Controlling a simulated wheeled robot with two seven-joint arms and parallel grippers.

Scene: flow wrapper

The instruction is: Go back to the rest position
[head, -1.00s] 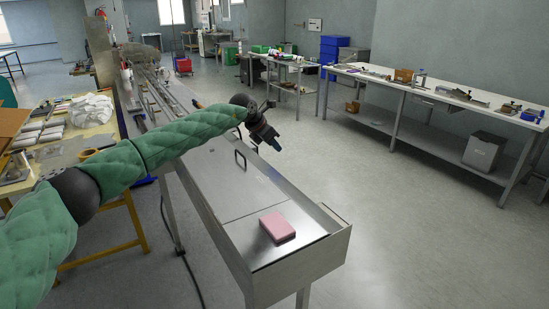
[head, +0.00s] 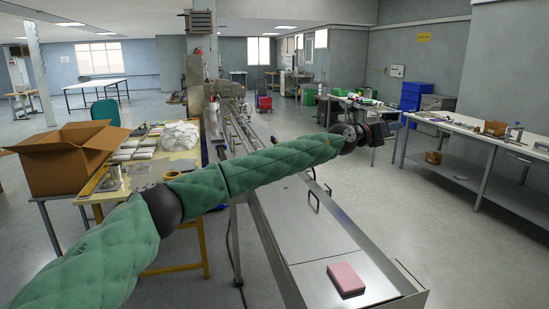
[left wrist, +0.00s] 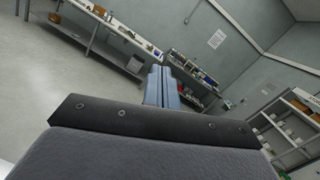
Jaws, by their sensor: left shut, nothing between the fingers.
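My left arm, in green padding, reaches across the head view from the lower left. My left gripper (head: 394,126) is at its far end, held up in the air beyond the steel outfeed table and pointing right. In the left wrist view its two blue-grey fingers (left wrist: 161,87) lie together, shut with nothing between them. A pink block (head: 346,280) lies flat on the near end of the steel table (head: 318,240), well apart from the gripper. My right gripper is in neither view.
A yellow-legged table (head: 180,158) with stacked packs stands left, beside an open cardboard box (head: 65,160). A long white workbench (head: 480,138) runs along the right wall. Open floor (head: 440,235) lies between the steel table and that bench.

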